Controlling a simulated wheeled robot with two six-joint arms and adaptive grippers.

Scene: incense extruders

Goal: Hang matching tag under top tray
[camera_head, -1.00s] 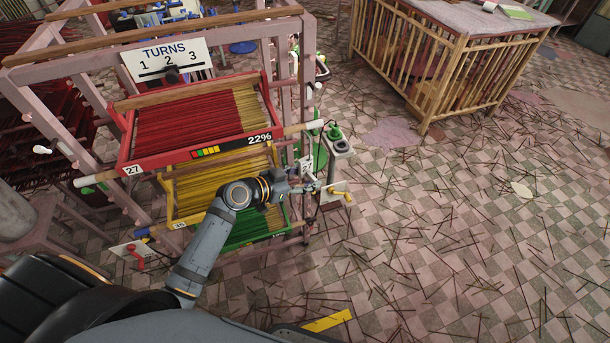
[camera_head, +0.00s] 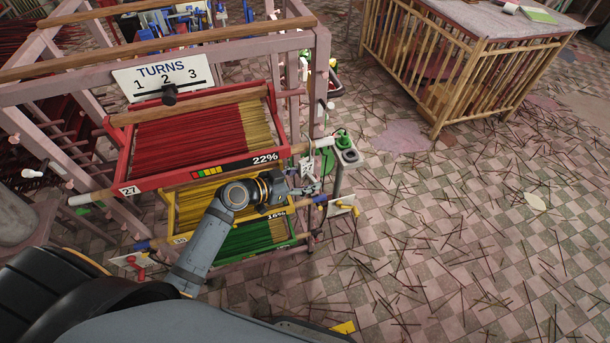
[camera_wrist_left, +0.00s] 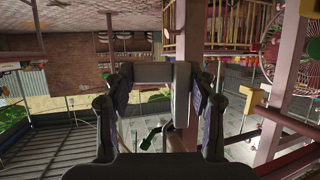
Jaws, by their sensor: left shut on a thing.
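The top tray (camera_head: 205,172) is red, holds red and tan sticks, and reads 27 and 22% on its front. A yellow tray (camera_head: 190,204) and a green tray (camera_head: 255,238) sit below it. My left gripper (camera_head: 309,188) is at the rack's right side, just below the top tray's right front corner. It is shut on a small pale tag (camera_head: 305,165), whose face is mostly hidden and too small to read. In the left wrist view my gripper's fingers (camera_wrist_left: 160,85) frame the middle. My right gripper is not in view.
A white TURNS sign (camera_head: 163,76) stands above the top tray. A white plate with a yellow peg (camera_head: 343,206) and a small stand with green parts (camera_head: 343,140) are close right of the gripper. A slatted wooden table (camera_head: 460,75) stands farther back. Floor at right holds scattered sticks.

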